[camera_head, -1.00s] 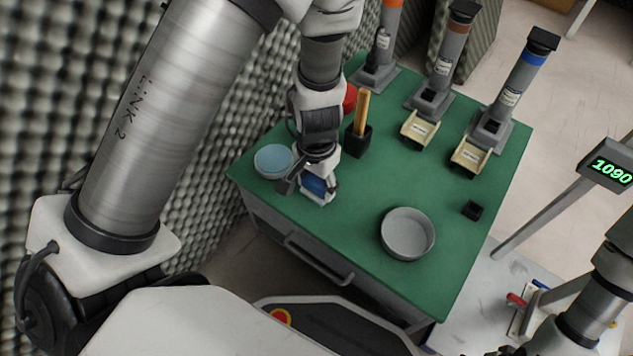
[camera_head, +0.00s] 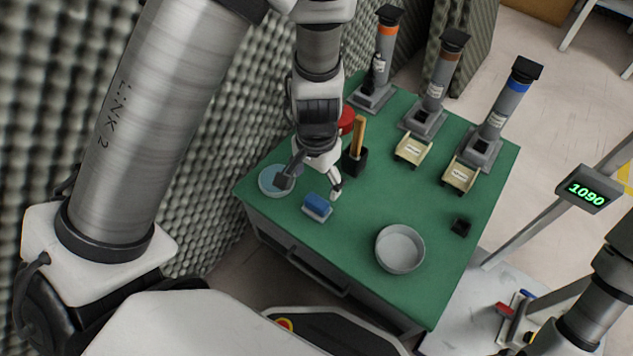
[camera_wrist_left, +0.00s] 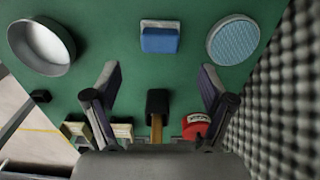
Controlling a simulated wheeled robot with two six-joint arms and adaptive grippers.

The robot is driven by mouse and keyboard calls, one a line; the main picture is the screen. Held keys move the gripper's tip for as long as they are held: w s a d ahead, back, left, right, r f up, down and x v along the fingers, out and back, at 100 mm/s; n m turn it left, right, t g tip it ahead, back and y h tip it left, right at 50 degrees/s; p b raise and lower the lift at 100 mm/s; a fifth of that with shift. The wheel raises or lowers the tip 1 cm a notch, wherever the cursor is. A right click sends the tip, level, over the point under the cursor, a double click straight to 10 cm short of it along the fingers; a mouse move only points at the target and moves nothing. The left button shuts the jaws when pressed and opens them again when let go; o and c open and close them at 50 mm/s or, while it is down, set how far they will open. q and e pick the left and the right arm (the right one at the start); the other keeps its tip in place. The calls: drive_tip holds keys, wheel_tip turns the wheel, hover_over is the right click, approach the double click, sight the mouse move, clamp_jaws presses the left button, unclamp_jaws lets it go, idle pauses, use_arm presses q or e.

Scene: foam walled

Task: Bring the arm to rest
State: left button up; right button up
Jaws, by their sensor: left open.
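My left gripper (camera_head: 312,187) is open and empty above the green table (camera_head: 378,290). In the left wrist view its two fingers (camera_wrist_left: 159,82) stand wide apart with nothing between their tips. A blue block on a pale base (camera_head: 317,206) lies on the table just in front of the gripper, apart from it; it also shows in the left wrist view (camera_wrist_left: 159,39). Part of my right arm shows at the lower right of the head view, but its gripper is out of the picture.
A light-blue round dish (camera_head: 270,181) is partly behind a finger. A black holder (camera_head: 354,161) with a wooden handle and a red object (camera_head: 346,120) stand close by. A grey bowl (camera_head: 400,249), a small black block (camera_head: 461,227) and three dispensers (camera_head: 490,128) share the table. Foam wall (camera_head: 205,170) at left.

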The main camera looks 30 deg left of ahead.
use_arm(q)
drive_tip(key=shift+r+p, duration=0.4)
drive_tip(key=shift+r, duration=1.1)
